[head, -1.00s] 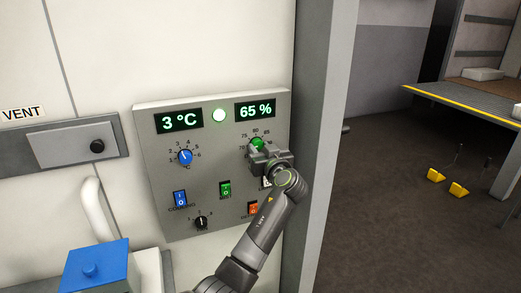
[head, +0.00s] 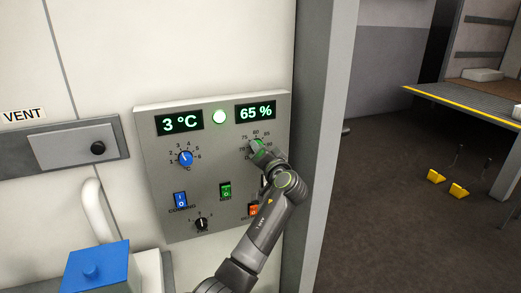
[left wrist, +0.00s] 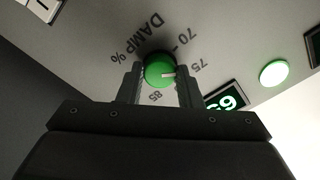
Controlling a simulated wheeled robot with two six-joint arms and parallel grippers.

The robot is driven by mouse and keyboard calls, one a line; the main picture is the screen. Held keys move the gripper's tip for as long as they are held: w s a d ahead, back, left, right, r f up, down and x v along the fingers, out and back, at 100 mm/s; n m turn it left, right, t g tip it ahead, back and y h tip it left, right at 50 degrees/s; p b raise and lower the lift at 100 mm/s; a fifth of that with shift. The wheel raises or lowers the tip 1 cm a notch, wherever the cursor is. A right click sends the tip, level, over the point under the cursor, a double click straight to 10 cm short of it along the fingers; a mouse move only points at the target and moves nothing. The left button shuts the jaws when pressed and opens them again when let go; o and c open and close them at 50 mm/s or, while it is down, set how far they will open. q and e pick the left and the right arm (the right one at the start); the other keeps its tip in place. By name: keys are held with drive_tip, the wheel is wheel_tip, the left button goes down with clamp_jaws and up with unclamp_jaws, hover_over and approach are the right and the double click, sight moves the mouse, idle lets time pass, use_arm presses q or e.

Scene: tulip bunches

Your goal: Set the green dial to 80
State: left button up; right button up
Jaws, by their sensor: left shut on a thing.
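My left gripper (head: 262,152) is shut on the dial. In the left wrist view the two fingers (left wrist: 160,84) stand on either side of the dial (left wrist: 158,72). The dial's white mark points right, toward the right finger, a little below the 75 label. The 85 label shows below the dial; the 80 label is hidden in that view. In the head view the 80 label is above the dial. My right gripper is out of view.
The panel also has a blue dial (head: 185,158), a black knob (head: 201,223), blue (head: 180,199), green (head: 225,190) and orange (head: 253,209) switches, a round green light (head: 219,117) and a 3 °C display (head: 180,122). A grey post (head: 325,130) stands right of the panel.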

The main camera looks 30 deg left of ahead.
use_arm(q)
drive_tip(key=m+p, duration=0.5)
drive_tip(key=m, duration=0.5)
drive_tip(key=shift+r, duration=0.15)
drive_tip(key=shift+m, duration=0.4)
drive_tip(key=o, duration=1)
